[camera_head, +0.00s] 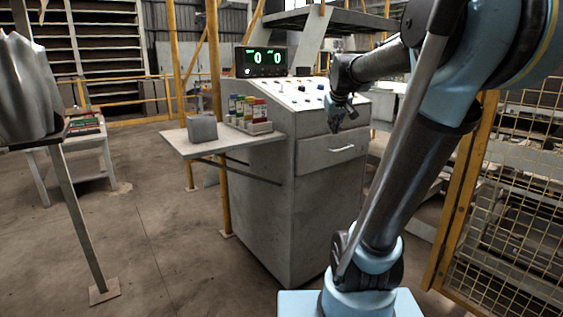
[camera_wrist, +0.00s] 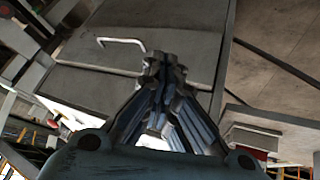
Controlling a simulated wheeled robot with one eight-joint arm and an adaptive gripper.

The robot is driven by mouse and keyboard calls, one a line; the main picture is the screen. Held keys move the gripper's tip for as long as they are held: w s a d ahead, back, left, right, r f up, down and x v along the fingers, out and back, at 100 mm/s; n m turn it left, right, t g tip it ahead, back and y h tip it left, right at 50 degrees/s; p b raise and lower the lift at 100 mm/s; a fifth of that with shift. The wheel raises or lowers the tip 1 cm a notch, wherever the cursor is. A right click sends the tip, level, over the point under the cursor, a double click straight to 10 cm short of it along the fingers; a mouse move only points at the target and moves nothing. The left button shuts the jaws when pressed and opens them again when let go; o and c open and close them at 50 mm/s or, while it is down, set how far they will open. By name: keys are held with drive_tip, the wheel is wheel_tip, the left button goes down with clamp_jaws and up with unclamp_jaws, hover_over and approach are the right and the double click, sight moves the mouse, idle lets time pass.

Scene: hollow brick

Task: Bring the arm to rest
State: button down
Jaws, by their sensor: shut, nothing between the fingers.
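My gripper (camera_head: 335,128) is in front of the grey control cabinet (camera_head: 305,215), at the height of its drawer. Its fingers are together with nothing between them, and they point downward. In the wrist view my gripper (camera_wrist: 163,68) shows in the middle with its fingertips touching. The drawer (camera_head: 313,155) has a pale handle (camera_head: 343,149) and appears closed. The handle also shows in the wrist view (camera_wrist: 122,41), left of the fingertips. I cannot tell whether the fingertips touch the cabinet.
A side shelf (camera_head: 185,148) on the cabinet holds a grey block (camera_head: 202,128) and several coloured containers (camera_head: 248,112). A display (camera_head: 262,60) stands on top. A yellow mesh fence (camera_head: 510,200) is at the right. A small table (camera_head: 82,138) stands at the left; the floor between is clear.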

drive_tip(key=s+f+m+g, duration=0.1)
drive_tip(key=s+f+g, duration=0.1)
drive_tip(key=s+f, duration=1)
drive_tip(key=s+f+m+g, duration=0.1)
drive_tip(key=s+f+g, duration=0.2)
drive_tip(key=s+f, duration=1)
drive_tip(key=s, duration=0.5)
drive_tip(key=shift+s+a+m+y, duration=0.25)
drive_tip(key=shift+a+m+y, duration=0.05)
drive_tip(key=shift+a+m, duration=0.1)
drive_tip(key=shift+w+f, duration=0.2)
drive_tip(key=shift+w, duration=0.3)
